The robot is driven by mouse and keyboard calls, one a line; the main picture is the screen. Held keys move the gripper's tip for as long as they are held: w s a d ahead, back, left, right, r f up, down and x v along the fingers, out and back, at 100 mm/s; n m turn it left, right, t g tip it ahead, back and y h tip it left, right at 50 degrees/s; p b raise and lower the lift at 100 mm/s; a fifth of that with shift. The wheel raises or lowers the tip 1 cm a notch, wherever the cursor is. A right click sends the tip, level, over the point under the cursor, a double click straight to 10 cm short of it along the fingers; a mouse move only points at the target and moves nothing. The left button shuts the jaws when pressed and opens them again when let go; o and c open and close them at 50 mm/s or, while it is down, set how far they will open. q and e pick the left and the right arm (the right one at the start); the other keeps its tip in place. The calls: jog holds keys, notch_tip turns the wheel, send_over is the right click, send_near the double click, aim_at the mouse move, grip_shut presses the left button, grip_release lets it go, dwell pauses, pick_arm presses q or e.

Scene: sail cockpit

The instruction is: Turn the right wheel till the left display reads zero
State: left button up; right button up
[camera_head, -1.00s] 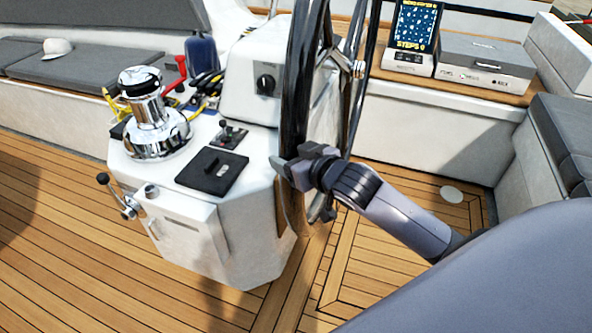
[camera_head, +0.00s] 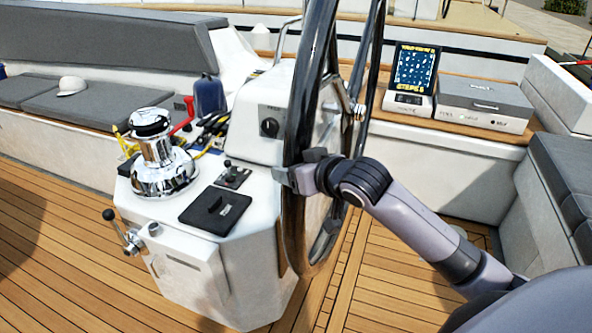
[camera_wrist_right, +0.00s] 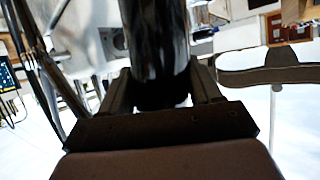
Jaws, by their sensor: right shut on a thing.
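The right wheel (camera_head: 301,120) is large, dark and glossy, and stands upright, nearly edge-on, at the right side of the white helm console (camera_head: 262,205). My right gripper (camera_head: 284,178) is shut on the wheel's rim, on its near side. In the right wrist view the rim (camera_wrist_right: 153,40) runs between the two fingers (camera_wrist_right: 160,92) of this gripper. A small screen (camera_head: 414,70) with blue graphics and yellow text stands on the bench behind the wheel; its small text is too fine to read. I cannot tell which display is the left one. My left gripper is not in view.
A chrome winch (camera_head: 160,160), a black panel (camera_head: 215,210) and a lever (camera_head: 118,228) are on the console's left part. A grey box (camera_head: 485,102) sits beside the screen. Cushioned benches line the back and right. The wooden deck (camera_head: 70,255) at left is clear.

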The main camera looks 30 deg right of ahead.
jog(key=o, duration=1.3)
jog(key=shift+a+r, duration=0.25)
jog(key=shift+o, duration=0.2)
jog(key=shift+d+f, duration=0.1)
jog(key=a+v, duration=0.1)
jog(key=v, duration=0.6)
jog(key=shift+d+b, duration=0.3)
jog(key=shift+d, duration=0.15)
jog(key=s+a+f+g, duration=0.1)
jog(key=s+a+f, duration=0.1)
jog(key=s+f, duration=0.4)
jog(key=s+a+f+n, duration=0.1)
jog(key=s+f, duration=0.5)
jog(key=f, duration=0.8)
jog(key=s+a+f+g, duration=0.1)
jog(key=s+a+f, duration=0.3)
jog(key=f, duration=0.7)
jog(key=s, duration=0.2)
jog(key=shift+s+g, duration=0.3)
jog(key=shift+s, duration=0.1)
